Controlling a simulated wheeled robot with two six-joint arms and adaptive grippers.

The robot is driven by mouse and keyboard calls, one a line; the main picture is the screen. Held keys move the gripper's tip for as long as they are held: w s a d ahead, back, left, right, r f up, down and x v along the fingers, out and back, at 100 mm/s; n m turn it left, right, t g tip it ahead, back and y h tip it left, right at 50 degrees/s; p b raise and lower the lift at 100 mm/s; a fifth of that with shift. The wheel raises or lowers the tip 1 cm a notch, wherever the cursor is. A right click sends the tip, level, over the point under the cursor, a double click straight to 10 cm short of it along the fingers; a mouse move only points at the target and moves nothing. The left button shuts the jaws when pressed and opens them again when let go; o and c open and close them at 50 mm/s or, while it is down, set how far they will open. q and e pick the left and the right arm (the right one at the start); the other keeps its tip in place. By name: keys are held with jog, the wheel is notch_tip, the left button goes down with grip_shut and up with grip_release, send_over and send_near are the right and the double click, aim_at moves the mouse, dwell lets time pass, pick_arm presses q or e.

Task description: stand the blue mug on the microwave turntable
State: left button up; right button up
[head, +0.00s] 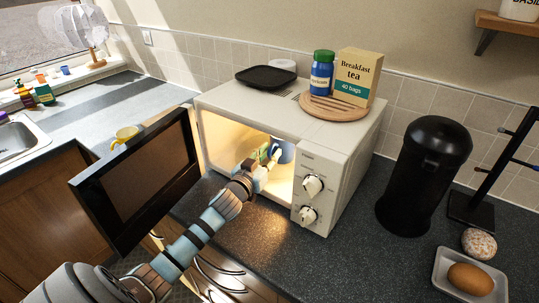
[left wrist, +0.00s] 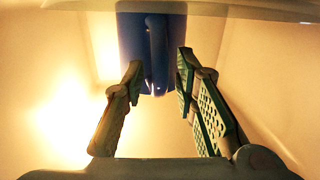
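The blue mug (head: 285,152) is inside the lit microwave (head: 342,170), toward the right side of the cavity and partly hidden by my gripper and the front frame. In the left wrist view the mug (left wrist: 132,45) is ahead with its handle (left wrist: 158,50) facing me. My left gripper (head: 268,155) reaches in through the open door. In the wrist view its fingers (left wrist: 158,72) are apart, one on each side of the handle, with gaps between them and the handle. I cannot make out the turntable or whether the mug rests on it. My right gripper is not in view.
The microwave door (head: 140,185) stands open at the left of my arm. A round board (head: 333,108) with a tea box (head: 358,78) and a blue jar (head: 321,73) is on top. A black canister (head: 424,170) stands to the right. A yellow cup (head: 126,134) shows behind the door.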

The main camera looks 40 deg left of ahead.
pick_arm(q)
jog(key=shift+s, duration=0.5)
jog(key=s+d+b, duration=0.2)
jog(key=s, duration=0.8)
jog(key=shift+s, duration=0.4)
jog(key=shift+r, duration=0.1)
jog(key=shift+a, duration=0.1)
